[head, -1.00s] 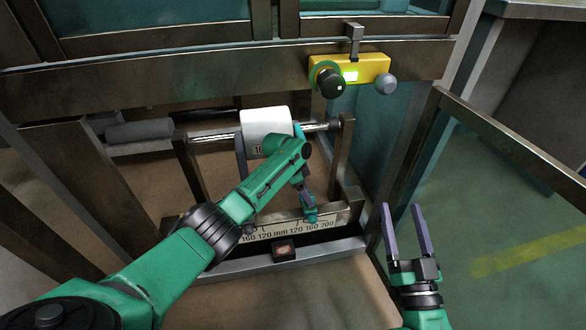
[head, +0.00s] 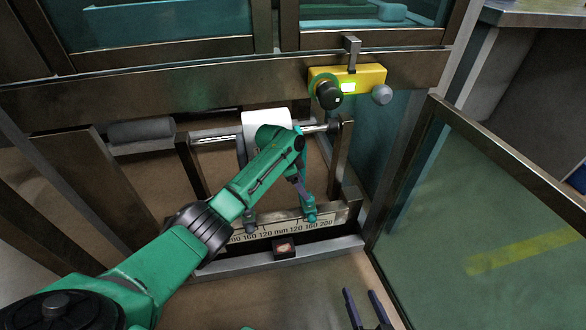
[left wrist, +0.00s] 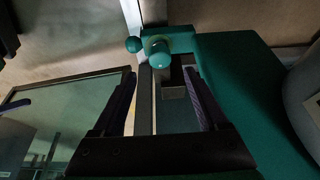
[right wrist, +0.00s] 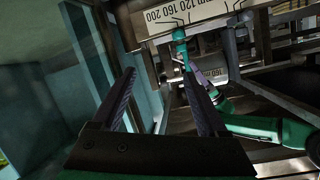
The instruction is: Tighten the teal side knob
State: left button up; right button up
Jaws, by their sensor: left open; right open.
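In the left wrist view a round teal knob (left wrist: 160,52) lies straight ahead between the fingertips of my open left gripper (left wrist: 160,76), with a visible gap on both sides. A second, smaller teal ball (left wrist: 133,45) is beside it. In the head view my forearm hides most of the left gripper. My right gripper (head: 361,294) is open and empty, low and right of the scale; the knob (right wrist: 179,36) shows beyond its fingers.
A white roller (head: 265,118) is on a steel shaft behind my left arm. A yellow box (head: 366,78) with a green display and dark knob hangs on the upper beam. A framed glass panel (head: 480,200) stands at the right. Metal posts flank the scale.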

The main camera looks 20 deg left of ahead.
pick_arm(q)
jog(key=p+v, duration=0.3)
jog(key=v, duration=0.4)
pick_arm(e)
jog(key=shift+s+r+g, duration=0.35)
jog(key=shift+s+r, duration=0.1)
jog(key=shift+r, duration=0.15)
jog(key=shift+s+r+g, duration=0.35)
jog(key=shift+s+r, duration=0.05)
jog(key=shift+r, duration=0.2)
pick_arm(q)
jog(key=shift+d, duration=0.15)
